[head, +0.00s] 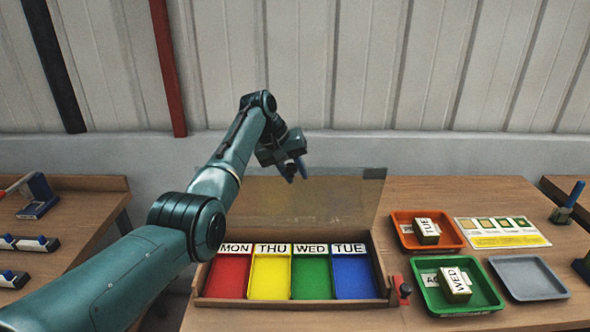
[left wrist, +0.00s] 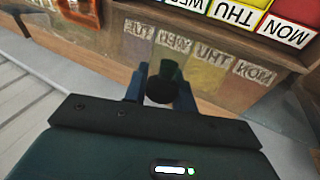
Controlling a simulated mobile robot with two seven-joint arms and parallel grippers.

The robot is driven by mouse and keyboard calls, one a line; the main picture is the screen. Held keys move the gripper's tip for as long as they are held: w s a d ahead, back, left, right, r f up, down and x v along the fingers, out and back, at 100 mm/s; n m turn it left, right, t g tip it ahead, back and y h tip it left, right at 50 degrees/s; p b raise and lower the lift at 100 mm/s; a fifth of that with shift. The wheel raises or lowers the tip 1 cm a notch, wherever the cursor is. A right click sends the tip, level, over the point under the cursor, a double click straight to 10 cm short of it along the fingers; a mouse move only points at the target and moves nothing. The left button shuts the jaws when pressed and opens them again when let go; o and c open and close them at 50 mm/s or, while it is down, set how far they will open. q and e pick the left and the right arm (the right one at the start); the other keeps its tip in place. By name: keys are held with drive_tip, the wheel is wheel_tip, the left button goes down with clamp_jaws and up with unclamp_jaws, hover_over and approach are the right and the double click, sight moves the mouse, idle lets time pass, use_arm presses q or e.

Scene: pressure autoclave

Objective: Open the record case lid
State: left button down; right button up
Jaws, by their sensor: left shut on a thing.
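The record case (head: 292,301) sits on the wooden table with red, yellow, green and blue compartments labelled MON, THU, WED and TUE. Its clear, brownish lid (head: 335,200) stands raised at the back of the case, with the compartments uncovered. The knob is hidden in the head view. My right gripper is out of view.
A red-topped part (head: 400,288) is at the case's right side. An orange tray (head: 400,240) with a TUE block, a green tray (head: 432,303) with a WED block and an empty grey tray (head: 528,278) stand to the right. A wall is close behind.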

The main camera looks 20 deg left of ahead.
use_arm(q)
drive_tip(key=shift+s+d+f, duration=0.1)
drive_tip(key=shift+f, duration=0.05)
drive_tip(key=c, duration=1.1)
unclamp_jaws()
drive_tip(key=shift+c, duration=0.2)
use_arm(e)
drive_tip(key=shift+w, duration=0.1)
use_arm(q)
drive_tip(key=b+v, duration=0.2)
drive_tip(key=v, duration=1.1)
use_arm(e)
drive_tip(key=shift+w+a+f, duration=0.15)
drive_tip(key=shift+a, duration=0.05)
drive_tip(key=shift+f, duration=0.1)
